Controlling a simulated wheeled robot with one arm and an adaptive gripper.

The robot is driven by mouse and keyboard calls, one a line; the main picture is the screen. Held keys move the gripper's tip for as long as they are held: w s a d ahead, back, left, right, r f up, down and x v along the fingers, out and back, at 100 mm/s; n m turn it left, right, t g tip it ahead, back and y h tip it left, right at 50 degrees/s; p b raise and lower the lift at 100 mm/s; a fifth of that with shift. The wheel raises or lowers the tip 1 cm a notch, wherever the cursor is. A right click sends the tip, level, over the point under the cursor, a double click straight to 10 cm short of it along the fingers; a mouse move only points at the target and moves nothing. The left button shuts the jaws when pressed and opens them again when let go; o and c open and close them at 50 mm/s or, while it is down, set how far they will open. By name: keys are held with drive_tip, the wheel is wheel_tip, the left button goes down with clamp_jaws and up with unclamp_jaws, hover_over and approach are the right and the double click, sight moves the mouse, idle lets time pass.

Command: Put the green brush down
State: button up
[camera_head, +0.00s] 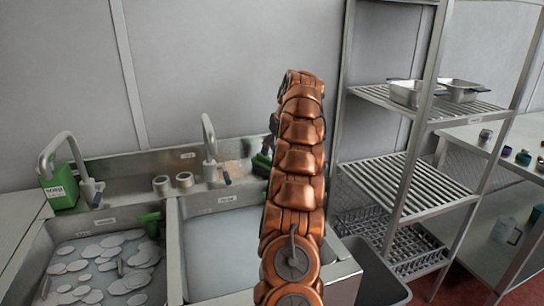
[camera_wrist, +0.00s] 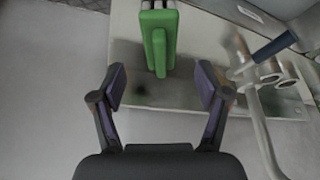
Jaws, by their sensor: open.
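The green brush (camera_wrist: 158,42) shows at the top middle of the wrist view, on or just above the steel sink ledge (camera_wrist: 190,92). Its narrower green part points toward my gripper. My gripper (camera_wrist: 161,88) is open, its two dark fingers apart with nothing between them. The brush lies beyond the fingertips and looks clear of both. In the head view, a green piece (camera_head: 262,162) that appears to be the brush shows at the back ledge, partly hidden behind my copper arm. My arm also hides the gripper there.
Two sink basins hold water; the left one (camera_head: 105,270) has several white discs. Another green item (camera_head: 150,222) is at the divider. A tap (camera_head: 209,140) with a blue-tipped lever, two metal cylinders (camera_head: 173,183) and a green container (camera_head: 60,187) stand along the ledge. A metal rack (camera_head: 405,185) is right.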

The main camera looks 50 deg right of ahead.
drive_tip(key=shift+v, duration=1.05)
